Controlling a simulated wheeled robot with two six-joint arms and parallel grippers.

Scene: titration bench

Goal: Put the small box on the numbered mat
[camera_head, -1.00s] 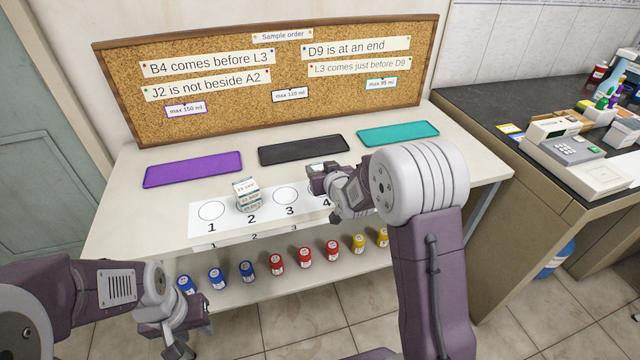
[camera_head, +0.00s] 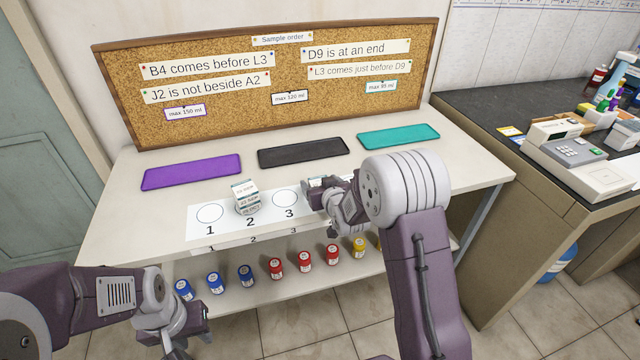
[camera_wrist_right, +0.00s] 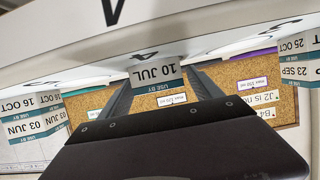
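In the head view my right gripper (camera_head: 318,184) is at the back right of the white numbered mat (camera_head: 228,231), to the right of number 3. In the right wrist view, upside down, it is shut on a small box (camera_wrist_right: 156,76) labelled 10 JUL. The box is between the fingertips, close behind number 4; I cannot tell whether it touches the mat. Another labelled small box (camera_head: 246,197) stands at number 2. My arm hides the mat's right part in the head view. My left gripper (camera_head: 190,335) is low at the left; its opening is unclear.
Purple (camera_head: 191,171), black (camera_head: 303,152) and teal (camera_head: 398,135) pads lie behind the mat. Several capped bottles (camera_head: 276,267) stand on the shelf below. More date-labelled boxes (camera_wrist_right: 33,120) show at the left of the wrist view. Circles 1 and 3 are bare.

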